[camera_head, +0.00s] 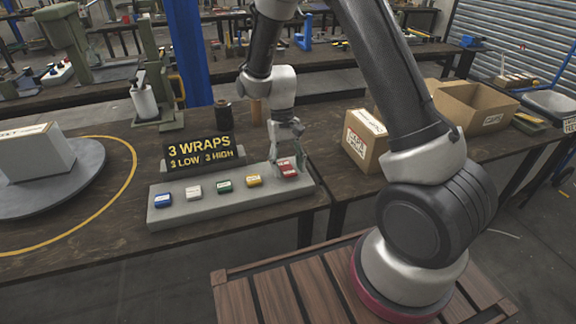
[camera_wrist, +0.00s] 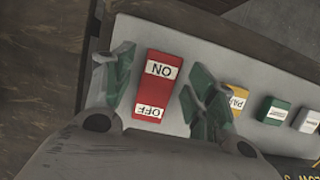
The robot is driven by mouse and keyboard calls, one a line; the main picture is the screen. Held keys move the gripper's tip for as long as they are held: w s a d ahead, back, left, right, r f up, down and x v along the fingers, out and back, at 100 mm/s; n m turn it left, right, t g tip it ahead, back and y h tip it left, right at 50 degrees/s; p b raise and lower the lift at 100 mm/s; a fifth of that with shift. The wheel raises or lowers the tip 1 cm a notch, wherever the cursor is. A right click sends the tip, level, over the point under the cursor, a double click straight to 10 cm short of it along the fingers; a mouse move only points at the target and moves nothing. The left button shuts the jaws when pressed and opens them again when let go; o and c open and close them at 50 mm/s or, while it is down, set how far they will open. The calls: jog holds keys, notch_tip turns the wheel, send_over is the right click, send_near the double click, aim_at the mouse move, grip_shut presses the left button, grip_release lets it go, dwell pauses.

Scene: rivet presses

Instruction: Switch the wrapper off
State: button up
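The wrapper's control panel (camera_head: 210,208) is a long grey box on the bench with a row of coloured buttons. At its right end is a red switch (camera_head: 287,170); in the wrist view this red switch (camera_wrist: 158,88) carries the labels ON and OFF. My gripper (camera_head: 290,146) points down at the red switch from above. In the wrist view my gripper (camera_wrist: 162,95) has its green-tipped fingers apart, one on each side of the switch, with nothing held. I cannot tell whether the fingers touch the switch or which way it is rocked.
Blue (camera_head: 163,200), white (camera_head: 194,192), green (camera_head: 225,186) and yellow (camera_head: 253,180) buttons lie left of the switch. A boxed load (camera_head: 35,155) sits on the grey turntable (camera_head: 85,185). A carton (camera_head: 362,140) stands right.

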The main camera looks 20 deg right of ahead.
aim_at(284, 163)
jog(key=v, duration=1.2)
dwell(0.3)
